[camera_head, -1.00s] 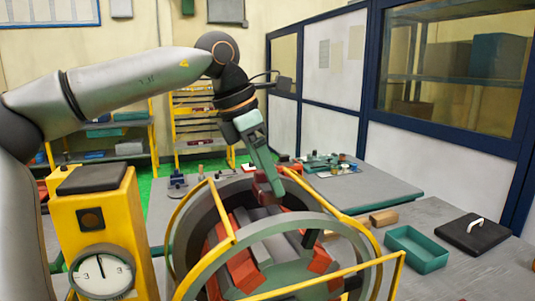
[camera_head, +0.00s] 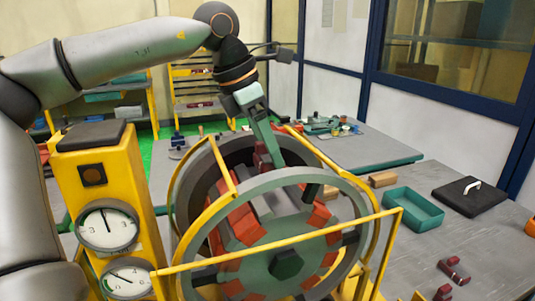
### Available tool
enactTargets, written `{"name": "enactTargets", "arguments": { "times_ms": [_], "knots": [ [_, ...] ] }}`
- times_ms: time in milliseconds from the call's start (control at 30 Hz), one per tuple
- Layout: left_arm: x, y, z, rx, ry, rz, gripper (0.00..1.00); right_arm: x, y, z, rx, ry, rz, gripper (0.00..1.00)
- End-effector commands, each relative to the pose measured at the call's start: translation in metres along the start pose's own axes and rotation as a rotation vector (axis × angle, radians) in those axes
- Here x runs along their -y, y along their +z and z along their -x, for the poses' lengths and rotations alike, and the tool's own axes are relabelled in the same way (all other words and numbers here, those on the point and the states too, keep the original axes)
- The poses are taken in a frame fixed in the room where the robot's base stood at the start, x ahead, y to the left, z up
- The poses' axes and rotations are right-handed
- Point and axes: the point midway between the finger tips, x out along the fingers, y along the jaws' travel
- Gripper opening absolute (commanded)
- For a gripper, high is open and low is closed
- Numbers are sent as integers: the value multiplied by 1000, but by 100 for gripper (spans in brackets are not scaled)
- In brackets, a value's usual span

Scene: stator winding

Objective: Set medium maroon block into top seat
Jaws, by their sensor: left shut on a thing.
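My left gripper (camera_head: 272,150) reaches down from above into the upper part of the stator (camera_head: 283,235). It is shut on a maroon block (camera_head: 261,156), partly hidden by the teal fingers. The stator is a large ring frame with red-orange blocks and grey parts set around a grey-green middle. The block is at the top of the stator, behind the front ring's upper rim (camera_head: 262,183). The top seat lies in this region and is partly hidden by the rim and the gripper. I cannot tell whether the block touches the seat. My right gripper is out of view.
A yellow guard rail (camera_head: 300,251) runs in front of the stator. A yellow post with dials (camera_head: 107,227) stands at left. On the right table are a teal tray (camera_head: 413,222), a black lidded pad (camera_head: 468,197) and several maroon blocks (camera_head: 454,270).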

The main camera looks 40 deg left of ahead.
Motion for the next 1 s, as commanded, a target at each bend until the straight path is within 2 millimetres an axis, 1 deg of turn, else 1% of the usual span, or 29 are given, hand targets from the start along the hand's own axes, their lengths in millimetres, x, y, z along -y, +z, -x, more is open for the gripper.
{"name": "enactTargets", "arguments": {
  "times_ms": [167,600,1000],
  "knots": [
    [0,-1,-4,5,1,-1,0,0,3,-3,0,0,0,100],
    [0,-8,-21,9,1,-2,0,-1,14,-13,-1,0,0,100],
    [0,-9,-24,10,1,-3,0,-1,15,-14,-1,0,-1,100]
  ]
}}
